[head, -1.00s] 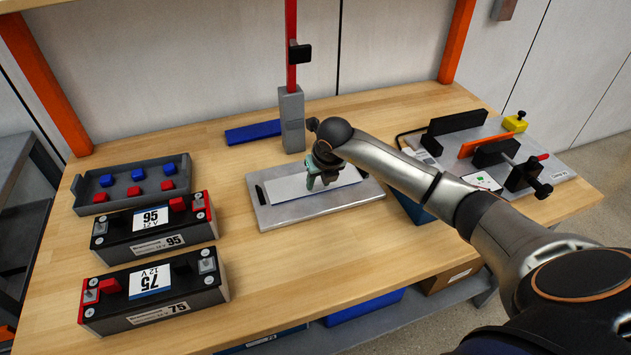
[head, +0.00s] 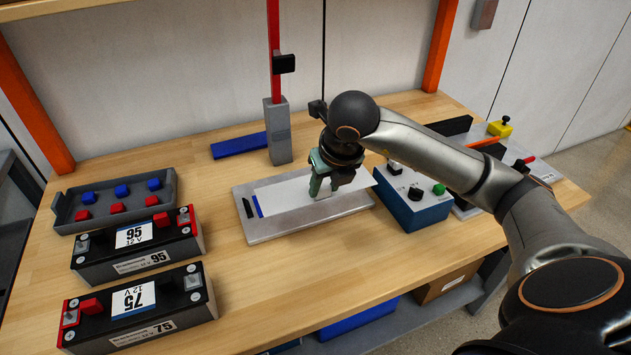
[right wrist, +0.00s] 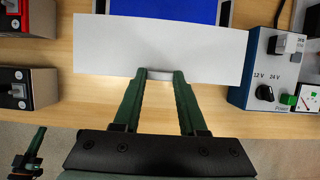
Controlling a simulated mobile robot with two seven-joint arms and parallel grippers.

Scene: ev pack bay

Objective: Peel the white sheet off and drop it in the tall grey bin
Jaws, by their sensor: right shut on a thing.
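The white sheet (head: 285,191) is pinched near the middle of its front edge by my right gripper (head: 326,188). In the right wrist view, the sheet (right wrist: 160,38) spreads flat and wide across the fingertips (right wrist: 160,74). It appears raised above the grey metal plate (head: 290,227), and its right end overhangs the plate. A blue strip (head: 257,207) shows on the plate beside the sheet's left end; a larger blue surface (right wrist: 165,10) shows beyond the sheet in the wrist view. The tall grey bin is not in view.
A blue power box (head: 418,207) stands close right of the plate. A grey post (head: 278,132) with a red pole stands behind. Two batteries (head: 138,245) (head: 140,307) and a grey tray (head: 64,215) are at left. Bare wood lies in front of the plate.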

